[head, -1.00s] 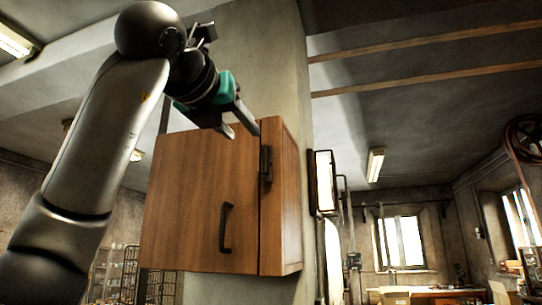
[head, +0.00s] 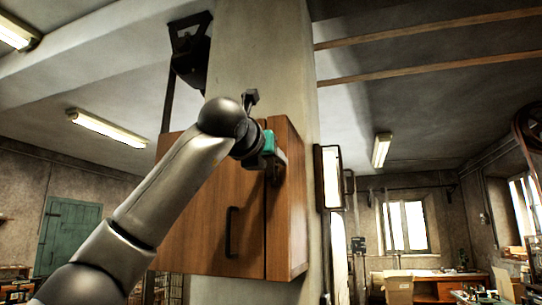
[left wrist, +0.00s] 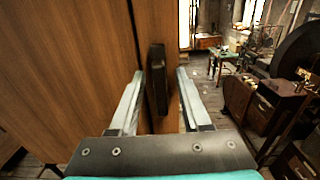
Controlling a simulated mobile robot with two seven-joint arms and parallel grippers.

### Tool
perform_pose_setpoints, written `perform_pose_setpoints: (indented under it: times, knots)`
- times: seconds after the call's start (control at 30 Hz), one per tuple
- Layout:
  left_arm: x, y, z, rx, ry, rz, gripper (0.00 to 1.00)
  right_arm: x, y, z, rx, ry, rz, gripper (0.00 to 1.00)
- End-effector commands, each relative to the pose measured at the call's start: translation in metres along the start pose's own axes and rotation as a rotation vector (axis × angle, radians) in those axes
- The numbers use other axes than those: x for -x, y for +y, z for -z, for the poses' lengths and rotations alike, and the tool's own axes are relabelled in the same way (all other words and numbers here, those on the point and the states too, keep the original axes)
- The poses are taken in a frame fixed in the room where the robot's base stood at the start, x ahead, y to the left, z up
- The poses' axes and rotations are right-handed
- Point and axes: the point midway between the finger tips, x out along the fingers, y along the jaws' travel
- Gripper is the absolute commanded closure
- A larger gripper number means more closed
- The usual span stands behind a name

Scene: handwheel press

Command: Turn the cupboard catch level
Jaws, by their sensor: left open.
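The wooden cupboard (head: 190,235) hangs on the pillar, its door shut. Its catch is a dark upright bar, seen in the left wrist view (left wrist: 157,80) near the edge of the door. My left gripper (head: 277,168) is at the catch, reaching in from the left in the head view. In the left wrist view its fingers (left wrist: 158,98) are open, one on each side of the catch, with gaps showing. In the head view the gripper and wrist mostly hide the catch. My right gripper is not in view.
A dark door handle (head: 231,232) stands out from the door below my left forearm. A lit wall box (head: 329,177) is on the pillar to the right. Workbenches and windows are far behind.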

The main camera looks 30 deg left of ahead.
Motion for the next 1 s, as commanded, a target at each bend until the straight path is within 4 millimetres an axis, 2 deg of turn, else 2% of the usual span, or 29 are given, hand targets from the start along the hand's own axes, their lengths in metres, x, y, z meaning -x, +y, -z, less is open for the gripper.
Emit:
perform_pose_setpoints:
  times: [0.27, 0.67, 1.0]
  knots:
    - [-0.0011, -0.0003, 0.0005, 0.0, 0.0, 0.0, 0.55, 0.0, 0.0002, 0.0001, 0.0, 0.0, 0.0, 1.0]
    - [-0.0007, -0.0003, 0.0002, 0.0, 0.0, 0.0, 1.0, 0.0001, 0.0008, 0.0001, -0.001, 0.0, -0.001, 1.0]
    - [-0.0006, -0.0001, 0.0001, 0.0, 0.0, 0.0, 1.0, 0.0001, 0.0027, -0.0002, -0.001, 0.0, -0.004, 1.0]
